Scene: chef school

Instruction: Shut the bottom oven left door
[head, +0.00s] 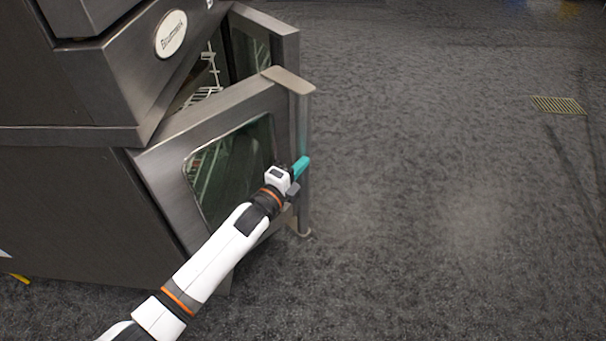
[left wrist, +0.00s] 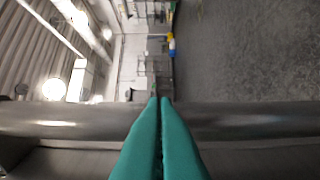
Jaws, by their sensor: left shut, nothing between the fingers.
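The bottom oven left door (head: 165,185) is a steel door with a dark glass window, standing ajar in the head view. A vertical bar handle (head: 303,130) runs along its free edge. My left gripper (head: 301,167) is at that free edge, beside the handle, with its teal fingers shut and empty. In the left wrist view the shut fingers (left wrist: 161,135) point at a dark grey bar (left wrist: 235,120) that crosses the picture. I cannot tell whether they touch it. My right gripper is in neither view.
The other bottom door (head: 265,40) is also open, behind the left one. Wire racks (head: 205,90) show inside the oven. The upper oven (head: 110,70) stands above. The grey floor (head: 430,200) to the right is clear, with a floor grate (head: 558,105) far off.

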